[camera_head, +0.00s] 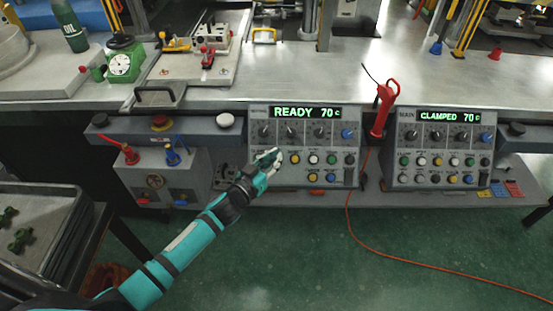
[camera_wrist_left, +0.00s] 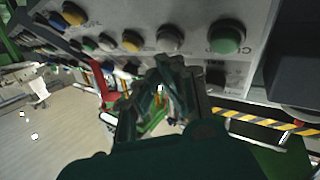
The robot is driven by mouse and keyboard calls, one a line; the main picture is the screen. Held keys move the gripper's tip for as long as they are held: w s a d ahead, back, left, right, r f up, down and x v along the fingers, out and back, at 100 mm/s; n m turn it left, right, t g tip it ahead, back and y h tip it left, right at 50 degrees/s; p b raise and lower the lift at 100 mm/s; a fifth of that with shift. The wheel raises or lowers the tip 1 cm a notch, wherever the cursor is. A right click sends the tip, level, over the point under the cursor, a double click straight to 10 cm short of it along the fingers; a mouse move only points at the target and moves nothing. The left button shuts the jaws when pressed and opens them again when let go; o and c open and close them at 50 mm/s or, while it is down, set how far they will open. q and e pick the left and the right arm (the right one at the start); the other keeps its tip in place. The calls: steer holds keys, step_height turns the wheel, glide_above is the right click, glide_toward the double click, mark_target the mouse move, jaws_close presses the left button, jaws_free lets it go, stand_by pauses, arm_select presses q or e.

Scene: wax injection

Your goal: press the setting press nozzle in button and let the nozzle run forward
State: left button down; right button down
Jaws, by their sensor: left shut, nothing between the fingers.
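The left control panel (camera_head: 340,178) shows READY 70 c on its display (camera_head: 305,112). Its rows of knobs and coloured buttons face me; the small labels are too blurred to read, so I cannot tell which is the nozzle in button. My left gripper (camera_head: 271,160) is shut and empty at the panel's left part, hiding some buttons there. In the left wrist view the shut fingertips (camera_wrist_left: 172,64) are just below a pale button (camera_wrist_left: 170,38), with a large green button (camera_wrist_left: 228,37) to the right and a yellow one (camera_wrist_left: 131,40) to the left. I cannot tell whether they touch.
A second panel (camera_head: 438,150) reading CLAMPED 70 c stands to the right. A red handheld tool (camera_head: 383,108) hangs between the panels, its orange cord crossing the floor. The metal bench (camera_head: 300,75) overhangs above. A tray (camera_head: 40,225) stands at lower left.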

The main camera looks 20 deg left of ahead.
arm_select(q)
steer(key=shift+w+f, duration=0.15)
steer(key=shift+w+a+f+b, duration=0.2)
steer(key=shift+w+f+b, duration=0.1)
stand_by(0.8)
stand_by(0.3)
steer(key=shift+s+d+r+p, duration=0.2)
steer(key=shift+s+r+p, duration=0.25)
steer(key=shift+p, duration=0.25)
steer(key=shift+s+r, duration=0.1)
steer(key=shift+s, duration=0.1)
steer(key=shift+d, duration=0.1)
steer(key=s+r+p, duration=0.1)
steer(key=s+p, duration=0.1)
steer(key=s+d+r+p, duration=0.1)
steer(key=r+p, duration=0.1)
steer(key=shift+s+r+p, duration=0.1)
steer(key=shift+s+p, duration=0.25)
